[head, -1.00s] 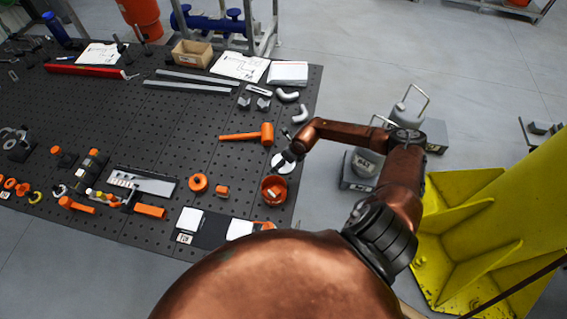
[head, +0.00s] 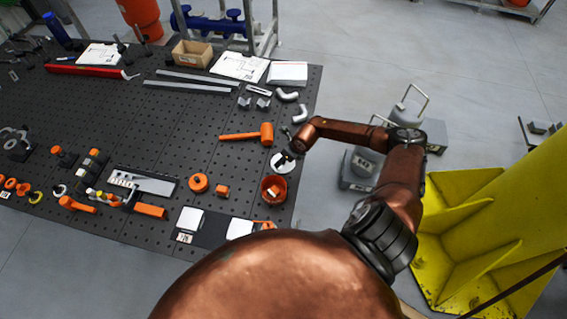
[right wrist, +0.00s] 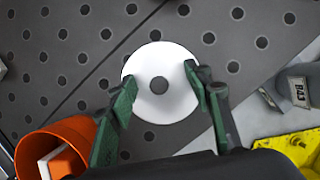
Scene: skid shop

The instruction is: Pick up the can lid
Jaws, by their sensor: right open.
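The can lid is a white disc with a dark round centre. It lies on the black perforated table and shows in the right wrist view (right wrist: 160,105) and in the head view (head: 281,166). My right gripper (right wrist: 158,88) is open, with its two green fingers at the left and right sides of the lid. I cannot tell whether the fingers touch it. In the head view my right gripper (head: 287,157) is over the lid and partly hides it. My left gripper is not in view.
An orange can (head: 273,190) with something pale inside stands close beside the lid. An orange mallet (head: 250,136) lies behind it. The table's right edge (head: 308,125) is near, with canisters (head: 364,163) beyond it. Orange parts lie to the left.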

